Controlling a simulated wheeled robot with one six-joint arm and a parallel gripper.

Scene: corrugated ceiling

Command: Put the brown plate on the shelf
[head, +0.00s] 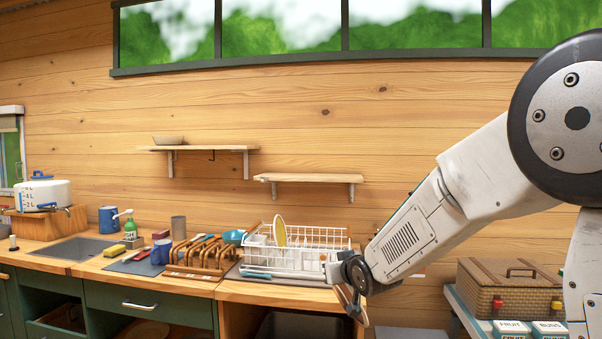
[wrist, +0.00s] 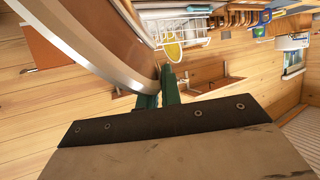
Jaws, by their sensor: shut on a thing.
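The brown plate (wrist: 118,48) fills the upper left of the wrist view, seen close up and steeply tilted, with a pale rim. My gripper (wrist: 160,88) has green fingers shut on the plate's edge. In the head view my gripper (head: 356,300) hangs at the counter's right end, beside the dish rack; the plate is hard to make out there. Two wooden wall shelves show in the head view. The left shelf (head: 225,148) carries a shallow bowl (head: 168,140). The right, lower shelf (head: 310,178) is bare.
A white dish rack (head: 310,258) with a yellow plate (head: 280,231) stands on the counter, left of my gripper. A wooden rack (head: 200,258), mugs and a sink lie farther left. A wicker basket (head: 508,286) stands at right. The wall around the shelves is clear.

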